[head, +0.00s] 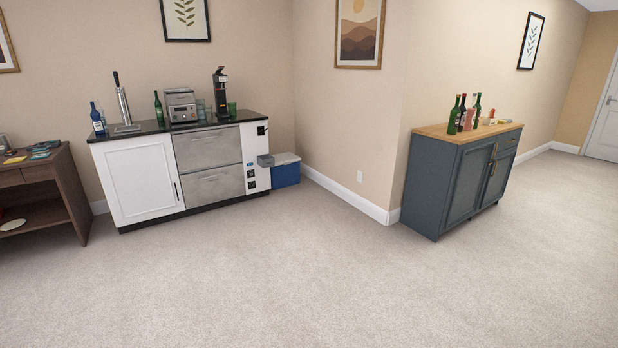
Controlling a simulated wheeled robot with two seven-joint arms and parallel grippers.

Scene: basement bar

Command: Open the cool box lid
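The cool box (286,172) is blue with a pale lid (285,158). It stands on the carpet at the back, just right of the white bar cabinet and near the wall corner. The lid looks shut. A small grey box-shaped thing (265,160) sits at the cabinet's right end and overlaps the cool box's left side in the picture. Neither of my grippers is in the head view.
The white bar cabinet (137,179) with steel drawers carries bottles, a tap and appliances. A brown desk (67,187) is at the left. A blue-grey cabinet (429,185) with bottles stands at the right. The carpet (290,270) between is clear.

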